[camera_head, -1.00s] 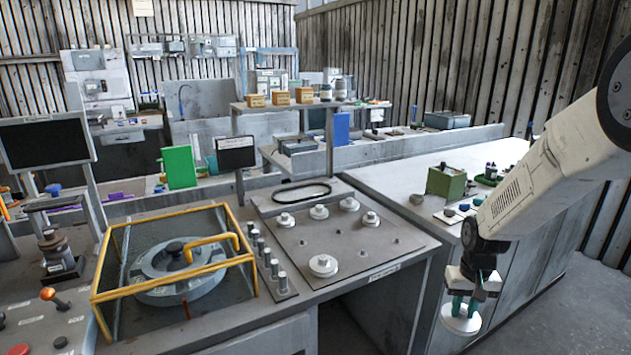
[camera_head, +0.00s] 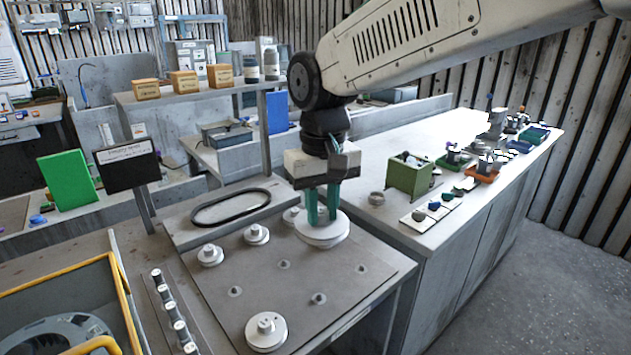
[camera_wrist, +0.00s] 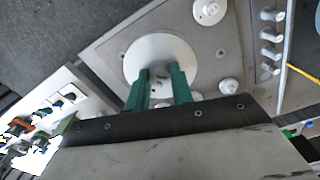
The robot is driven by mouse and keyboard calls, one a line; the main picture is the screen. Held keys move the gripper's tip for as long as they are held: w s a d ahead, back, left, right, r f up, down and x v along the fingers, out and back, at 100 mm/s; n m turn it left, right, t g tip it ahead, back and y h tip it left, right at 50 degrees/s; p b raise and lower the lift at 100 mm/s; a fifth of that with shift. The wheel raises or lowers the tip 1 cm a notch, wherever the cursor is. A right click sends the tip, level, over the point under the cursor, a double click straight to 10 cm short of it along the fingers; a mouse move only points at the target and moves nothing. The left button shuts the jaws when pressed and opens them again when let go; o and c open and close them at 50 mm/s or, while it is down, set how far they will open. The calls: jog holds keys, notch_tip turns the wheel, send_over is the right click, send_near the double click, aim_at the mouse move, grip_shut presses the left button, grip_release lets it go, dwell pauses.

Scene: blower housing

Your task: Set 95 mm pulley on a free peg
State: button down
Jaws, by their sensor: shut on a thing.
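My gripper (camera_head: 321,205), with green fingers, is shut on a wide white pulley (camera_head: 322,236) and holds it flat over the back right of the grey peg board (camera_head: 206,291). The pulley also shows as a pale disc in the wrist view (camera_wrist: 160,50), around the fingertips (camera_wrist: 160,87). Smaller pulleys sit on pegs at the back left (camera_head: 210,255), at the back (camera_head: 256,234) and at the front (camera_head: 266,331). Another (camera_head: 292,215) is partly hidden behind the held one. Bare pegs show at the middle (camera_head: 284,264), left (camera_head: 235,291), front right (camera_head: 318,298) and right (camera_head: 361,268).
A black belt loop (camera_head: 231,206) lies behind the board. A row of upright pins (camera_head: 171,310) and a yellow guard frame (camera_head: 110,262) stand at the left. A green box (camera_head: 410,177) and small parts stand on the bench at right. The space above the bare pegs is clear.

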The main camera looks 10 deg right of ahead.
jog(key=shift+a+r, duration=0.15)
jog(key=shift+r, duration=0.2)
jog(key=shift+w+f, duration=0.1)
send_over(320, 295)
notch_tip(320, 295, down, 16)
jog(key=shift+w+f, duration=0.1)
jog(key=shift+w, duration=0.05)
dwell(0.5)
dwell(0.5)
jog(key=shift+f, duration=0.3)
dwell(0.7)
jog(key=shift+f, duration=0.35)
jog(key=shift+f, duration=0.15)
dwell(0.3)
jog(key=shift+f, duration=0.3)
